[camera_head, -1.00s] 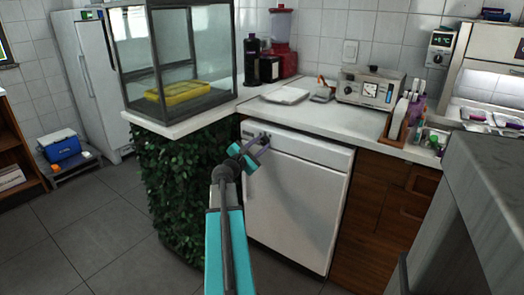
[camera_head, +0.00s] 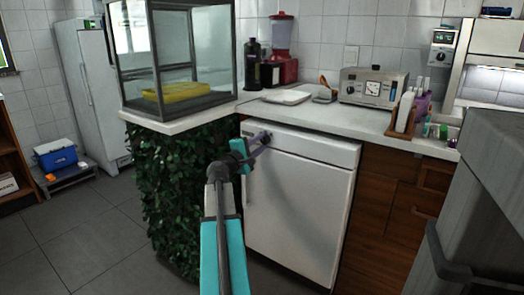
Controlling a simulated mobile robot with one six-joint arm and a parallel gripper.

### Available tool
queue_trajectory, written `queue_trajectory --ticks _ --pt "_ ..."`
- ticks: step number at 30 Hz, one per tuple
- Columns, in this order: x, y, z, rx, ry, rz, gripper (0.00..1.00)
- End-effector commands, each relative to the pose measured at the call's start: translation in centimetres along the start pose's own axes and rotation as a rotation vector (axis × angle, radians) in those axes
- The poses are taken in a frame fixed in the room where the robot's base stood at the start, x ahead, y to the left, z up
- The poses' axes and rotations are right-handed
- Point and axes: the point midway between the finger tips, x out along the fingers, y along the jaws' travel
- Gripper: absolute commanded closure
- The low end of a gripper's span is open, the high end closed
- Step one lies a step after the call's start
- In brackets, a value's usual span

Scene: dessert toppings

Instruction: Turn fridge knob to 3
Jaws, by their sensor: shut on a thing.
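The small white fridge (camera_head: 300,205) stands under the counter, with its door shut and a control strip along its top. My gripper (camera_head: 262,139) is at the upper left of the fridge front, at that strip. It is shut on the fridge knob, which is dark and mostly hidden by the fingers. The knob's marks and its setting are too small and covered to read.
A leafy green counter base (camera_head: 180,190) stands just left of the fridge, with a glass case (camera_head: 185,55) above it. Wooden drawers (camera_head: 385,215) are to the right. A grey block (camera_head: 485,190) fills the right foreground. Open tiled floor (camera_head: 90,220) lies at the left.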

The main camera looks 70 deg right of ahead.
Motion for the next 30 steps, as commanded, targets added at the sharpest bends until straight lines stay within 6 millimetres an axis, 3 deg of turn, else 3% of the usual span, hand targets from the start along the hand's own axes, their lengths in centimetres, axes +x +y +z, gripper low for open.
queue_trajectory --ticks 1,15,30 --pt "0.23 -0.86 0.62 0.037 -0.021 -0.006 0.94" --pt "0.26 -0.52 0.59 0.363 -0.043 0.004 0.94" --pt "0.24 -0.07 0.68 0.467 -0.050 0.008 0.94"
